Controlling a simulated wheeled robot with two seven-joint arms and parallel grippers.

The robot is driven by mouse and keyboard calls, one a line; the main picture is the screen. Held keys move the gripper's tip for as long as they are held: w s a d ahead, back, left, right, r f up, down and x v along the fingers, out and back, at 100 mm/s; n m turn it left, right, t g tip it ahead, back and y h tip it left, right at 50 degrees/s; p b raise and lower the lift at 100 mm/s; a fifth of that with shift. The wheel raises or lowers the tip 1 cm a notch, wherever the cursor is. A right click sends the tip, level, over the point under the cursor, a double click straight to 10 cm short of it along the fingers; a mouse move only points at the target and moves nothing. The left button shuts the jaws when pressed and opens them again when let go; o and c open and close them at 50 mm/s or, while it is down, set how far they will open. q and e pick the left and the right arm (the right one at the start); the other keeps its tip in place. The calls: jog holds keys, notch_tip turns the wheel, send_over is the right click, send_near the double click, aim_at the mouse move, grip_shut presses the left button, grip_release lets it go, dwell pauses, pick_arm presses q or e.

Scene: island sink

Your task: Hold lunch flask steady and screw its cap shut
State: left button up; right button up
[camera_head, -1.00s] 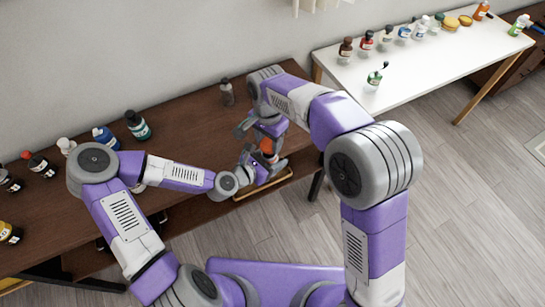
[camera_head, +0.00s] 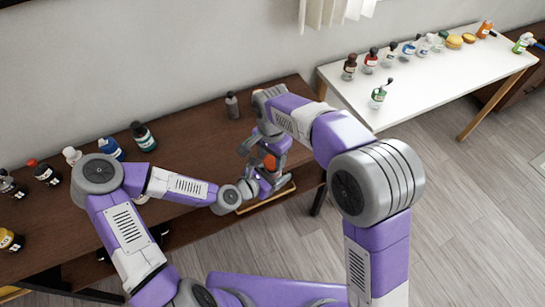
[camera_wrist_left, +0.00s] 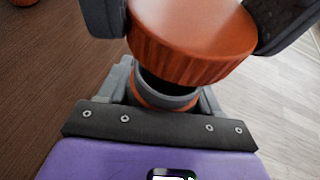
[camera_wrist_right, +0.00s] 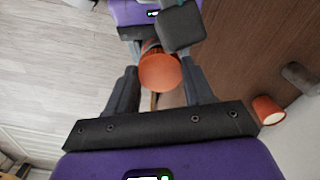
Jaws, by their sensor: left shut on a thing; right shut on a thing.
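The flask's orange cap (camera_wrist_right: 160,72) is between the fingers of my right gripper (camera_head: 268,150), which is shut on it. In the left wrist view the cap (camera_wrist_left: 192,45) hangs over the flask's mouth. The flask (camera_wrist_left: 165,97) shows a grey rim, a dark opening and an orange band. A dark gap shows between the cap and the near rim, so they look apart there; the far side is hidden. My left gripper (camera_head: 262,183) is shut on the flask below the cap. Most of the flask body is hidden.
The brown table (camera_head: 185,110) holds several bottles at its left and a grey bottle (camera_head: 232,106) behind the grippers. A white table (camera_head: 430,95) holds more bottles.

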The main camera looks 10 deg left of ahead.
aim_at(272, 176)
jog(key=shift+f, duration=0.9)
jog(key=shift+f, duration=0.55)
jog(key=m, duration=0.3)
dwell(0.3)
jog(key=o, duration=1)
